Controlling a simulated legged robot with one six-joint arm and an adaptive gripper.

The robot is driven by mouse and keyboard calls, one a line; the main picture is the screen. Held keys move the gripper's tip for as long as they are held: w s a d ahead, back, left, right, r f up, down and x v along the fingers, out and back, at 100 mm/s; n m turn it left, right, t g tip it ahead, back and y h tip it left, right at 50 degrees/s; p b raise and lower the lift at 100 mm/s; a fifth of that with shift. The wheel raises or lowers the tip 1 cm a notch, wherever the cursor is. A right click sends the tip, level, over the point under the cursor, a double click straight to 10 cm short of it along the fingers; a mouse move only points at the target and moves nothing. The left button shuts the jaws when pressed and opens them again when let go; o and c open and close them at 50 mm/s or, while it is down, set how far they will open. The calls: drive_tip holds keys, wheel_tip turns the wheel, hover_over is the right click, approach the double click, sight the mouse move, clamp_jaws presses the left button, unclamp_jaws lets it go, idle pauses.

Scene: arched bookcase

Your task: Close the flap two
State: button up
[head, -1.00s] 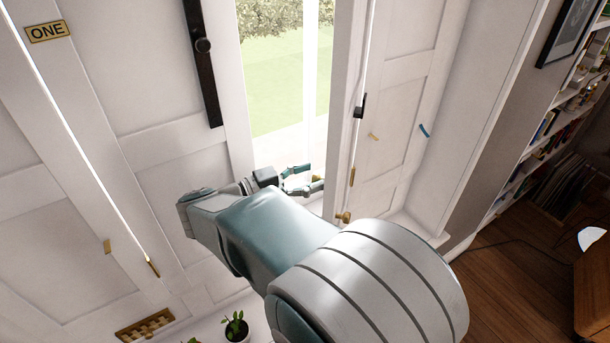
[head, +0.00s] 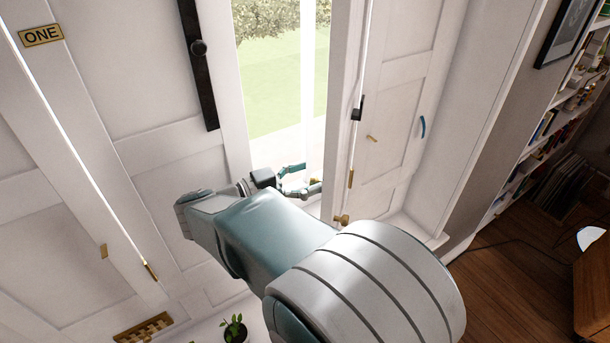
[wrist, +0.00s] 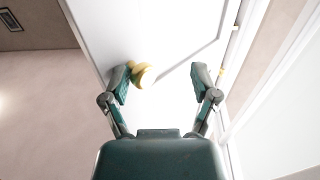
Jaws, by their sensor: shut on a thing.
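A white panelled flap (head: 392,120) stands ajar right of the bright window opening; no "TWO" label shows, so I cannot tell surely that it is flap two. In the head view my gripper (head: 308,180) is low in the opening, left of the flap's edge, partly hidden by my arm. In the wrist view my gripper (wrist: 158,82) has its fingers spread, with a brass knob (wrist: 140,75) against the left finger. The knob is on a white panel (wrist: 165,35). The grip on the knob is hard to see.
The panel labelled ONE (head: 41,35) is at the left, beside a black bar (head: 198,55). Another brass knob (head: 341,220) sits low by the flap's edge. A plant (head: 234,328) stands below. Bookshelves (head: 560,115) and wooden floor (head: 500,265) are at the right.

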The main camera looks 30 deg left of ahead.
drive_tip(key=v, duration=1.2)
drive_tip(key=shift+f, duration=0.15)
